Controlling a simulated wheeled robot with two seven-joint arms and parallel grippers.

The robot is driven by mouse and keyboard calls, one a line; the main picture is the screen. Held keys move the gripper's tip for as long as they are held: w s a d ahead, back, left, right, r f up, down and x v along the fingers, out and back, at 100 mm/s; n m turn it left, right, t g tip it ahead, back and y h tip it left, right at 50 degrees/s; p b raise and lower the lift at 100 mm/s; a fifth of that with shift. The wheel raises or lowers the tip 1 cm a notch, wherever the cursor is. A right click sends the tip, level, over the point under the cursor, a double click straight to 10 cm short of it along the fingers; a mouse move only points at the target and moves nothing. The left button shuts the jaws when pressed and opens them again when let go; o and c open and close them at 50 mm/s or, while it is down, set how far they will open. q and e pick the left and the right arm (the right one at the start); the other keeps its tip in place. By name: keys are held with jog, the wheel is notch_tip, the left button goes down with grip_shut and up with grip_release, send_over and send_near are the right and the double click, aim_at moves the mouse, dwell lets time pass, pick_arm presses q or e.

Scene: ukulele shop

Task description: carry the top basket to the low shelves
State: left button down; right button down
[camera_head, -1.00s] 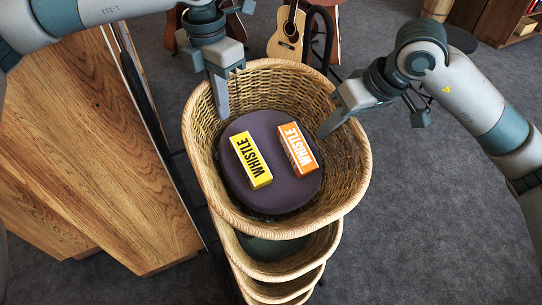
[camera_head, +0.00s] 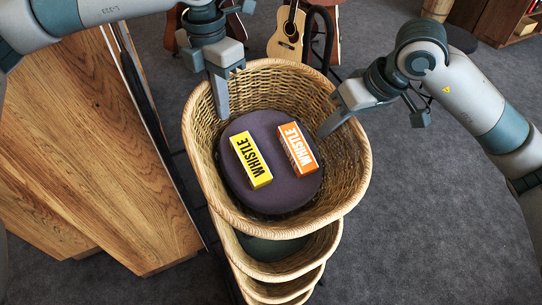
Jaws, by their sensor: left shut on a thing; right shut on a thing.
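The top basket (camera_head: 350,192) is a round woven wicker basket in the middle of the view, above several similar baskets. Inside it, a dark purple round pad (camera_head: 270,195) bears a yellow WHISTLE box (camera_head: 251,160) and an orange WHISTLE box (camera_head: 297,150). My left gripper (camera_head: 220,85) is shut on the basket's back left rim, one finger inside the wall. My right gripper (camera_head: 370,112) is shut on the back right rim, one finger inside. Their outer fingers are partly hidden. The low shelves cannot be made out for certain.
Lower baskets (camera_head: 318,250) stand stacked beneath. A wooden counter (camera_head: 70,150) is close on the left. Guitars (camera_head: 287,35) stand behind the basket. A wooden shelf unit (camera_head: 490,20) is at the back right. Grey carpet (camera_head: 430,230) is clear on the right.

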pick_arm(q)
jog(key=shift+w+a+r, duration=0.1)
jog(key=shift+a+r, duration=0.05)
jog(key=shift+r, duration=0.05)
pick_arm(e)
jog(key=shift+d+r, duration=0.15)
